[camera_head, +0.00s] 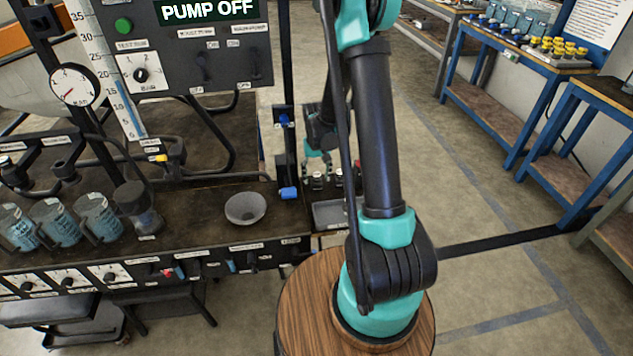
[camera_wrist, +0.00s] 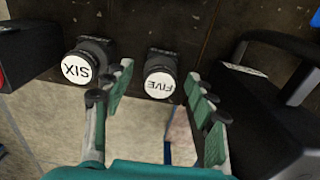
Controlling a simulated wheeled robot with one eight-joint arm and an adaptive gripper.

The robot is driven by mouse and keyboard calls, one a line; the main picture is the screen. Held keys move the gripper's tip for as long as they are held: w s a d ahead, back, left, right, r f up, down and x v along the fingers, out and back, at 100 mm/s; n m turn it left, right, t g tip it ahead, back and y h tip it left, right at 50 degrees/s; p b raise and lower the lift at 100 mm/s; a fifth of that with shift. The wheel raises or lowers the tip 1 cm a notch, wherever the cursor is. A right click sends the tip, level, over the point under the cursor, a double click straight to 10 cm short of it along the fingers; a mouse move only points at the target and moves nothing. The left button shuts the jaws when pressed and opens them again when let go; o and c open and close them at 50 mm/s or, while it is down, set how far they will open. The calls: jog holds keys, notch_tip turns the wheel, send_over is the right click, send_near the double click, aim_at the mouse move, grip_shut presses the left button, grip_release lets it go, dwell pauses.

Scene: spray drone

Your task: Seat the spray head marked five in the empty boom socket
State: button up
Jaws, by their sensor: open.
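The spray head marked FIVE (camera_wrist: 160,84) has a round white cap and stands upright at the edge of a dark bench, in the wrist view. The spray head marked SIX (camera_wrist: 77,68) stands to its left, outside my fingers. My gripper (camera_wrist: 158,76) is open, one finger on each side of head FIVE in the picture; contact is not visible. In the head view my gripper (camera_head: 319,154) is small, above several capped heads (camera_head: 318,181) near the bench's right end. I cannot make out which boom socket is empty.
A panel reading PUMP OFF (camera_head: 210,11) and a gauge (camera_head: 74,85) rise behind. A black box-like part (camera_wrist: 270,120) lies close right of my fingers.

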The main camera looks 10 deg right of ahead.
aim_at(317, 175)
dwell(0.6)
grip_shut()
jog(key=shift+r, duration=0.15)
jog(key=shift+r, duration=2.85)
